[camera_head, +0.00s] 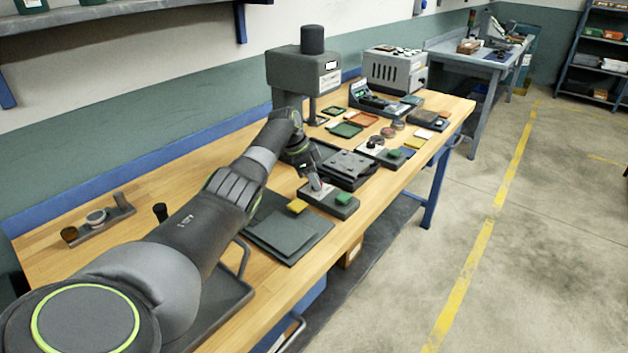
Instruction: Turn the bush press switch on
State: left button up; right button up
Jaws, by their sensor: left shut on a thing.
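My left gripper (317,183) points down over a low grey control box (345,210) near the front edge of the bench. Its fingers are shut on a small part on top of the box, seemingly its switch, which the fingers mostly hide. The box also carries a green button (344,198) to the right of the fingers. A dark grey press-like machine (303,70) with a round top stands behind, by the wall. My right gripper is out of view.
A dark fixture (347,164) sits just behind the box. Another box with a green button (394,153) stands farther along. Bare wood (160,185) shows at the left.

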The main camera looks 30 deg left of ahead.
pick_arm(q)
jog(key=o, duration=1)
jog(key=b+v, duration=0.2)
jog(key=v, duration=1.5)
jog(key=shift+s+r, duration=0.15)
jog(key=shift+s, duration=0.05)
